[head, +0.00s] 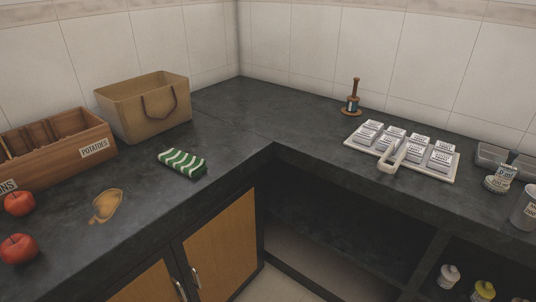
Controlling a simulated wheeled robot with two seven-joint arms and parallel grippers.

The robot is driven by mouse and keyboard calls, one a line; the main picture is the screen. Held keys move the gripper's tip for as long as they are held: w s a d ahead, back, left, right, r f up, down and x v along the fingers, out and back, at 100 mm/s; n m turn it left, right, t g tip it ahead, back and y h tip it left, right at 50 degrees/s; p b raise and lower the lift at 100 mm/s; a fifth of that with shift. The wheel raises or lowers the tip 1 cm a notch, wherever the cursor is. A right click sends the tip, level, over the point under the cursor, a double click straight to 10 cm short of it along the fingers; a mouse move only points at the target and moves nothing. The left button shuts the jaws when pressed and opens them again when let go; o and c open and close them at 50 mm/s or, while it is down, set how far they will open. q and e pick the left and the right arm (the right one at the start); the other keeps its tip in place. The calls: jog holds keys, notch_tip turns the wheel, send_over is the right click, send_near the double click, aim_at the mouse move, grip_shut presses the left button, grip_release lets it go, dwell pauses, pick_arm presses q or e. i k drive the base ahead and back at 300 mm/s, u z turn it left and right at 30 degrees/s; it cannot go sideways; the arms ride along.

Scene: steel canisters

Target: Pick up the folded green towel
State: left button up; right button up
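The folded green towel (182,164) has wavy white stripes. It lies flat on the left arm of the dark L-shaped counter (234,122), near the front edge and in front of the tan bag. Nothing covers it and nothing touches it. Neither of my grippers shows in the head view.
Left of the towel are a brown spill-like patch (107,206), two red apples (18,249), a wooden potato box (62,153) and a tan handled bag (128,118). On the right counter are a white tray (364,148) of labelled packets and a brown-handled item (353,98).

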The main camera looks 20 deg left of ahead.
aim_at(189, 165)
jog(key=z, duration=0.3)
jog(key=i, duration=0.85)
jog(key=u, duration=2.25)
